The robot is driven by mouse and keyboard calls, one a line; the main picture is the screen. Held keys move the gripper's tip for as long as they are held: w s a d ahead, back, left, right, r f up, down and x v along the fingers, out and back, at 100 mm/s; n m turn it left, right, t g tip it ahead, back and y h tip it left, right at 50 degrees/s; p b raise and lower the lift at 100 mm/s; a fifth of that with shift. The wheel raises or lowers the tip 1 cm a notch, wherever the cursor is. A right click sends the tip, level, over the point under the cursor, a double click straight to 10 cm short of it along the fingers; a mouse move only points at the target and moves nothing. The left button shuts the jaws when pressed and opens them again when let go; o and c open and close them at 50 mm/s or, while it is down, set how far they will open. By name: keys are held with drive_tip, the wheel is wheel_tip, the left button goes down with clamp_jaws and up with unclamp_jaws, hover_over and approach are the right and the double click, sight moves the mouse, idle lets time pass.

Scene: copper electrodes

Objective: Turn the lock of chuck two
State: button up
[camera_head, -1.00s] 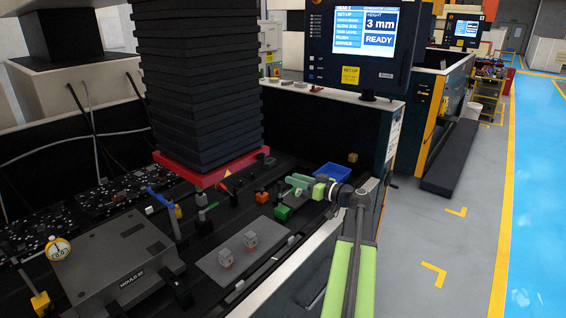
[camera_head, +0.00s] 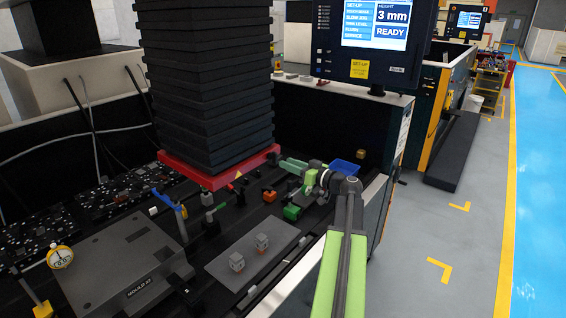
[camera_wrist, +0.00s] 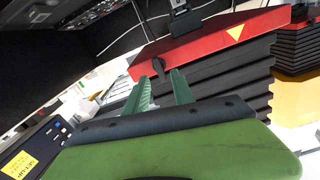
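My gripper (camera_wrist: 161,84) is open, its two green fingers apart with nothing held. In the head view my gripper (camera_head: 286,163) is beside the right end of the red plate (camera_head: 222,170) under the black bellows column. In the wrist view, which looks inverted, a black lever (camera_wrist: 158,67) on the red plate (camera_wrist: 205,40) lies just beyond the gap between my fingertips; I see no contact. A dark grey block with a small marking (camera_wrist: 183,20) is fixed at the plate's edge. The marking is too small to read, so I cannot tell which chuck it is.
A grey plate with two small blocks (camera_head: 224,270) lies on the dark bed. A grey mould box (camera_head: 110,275) is left. The control screen (camera_head: 375,25) stands behind.

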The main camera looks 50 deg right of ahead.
sight(273, 158)
drive_tip(key=shift+w+a, duration=0.15)
drive_tip(key=shift+w, duration=1.7)
drive_tip(key=shift+w, duration=0.25)
clamp_jaws()
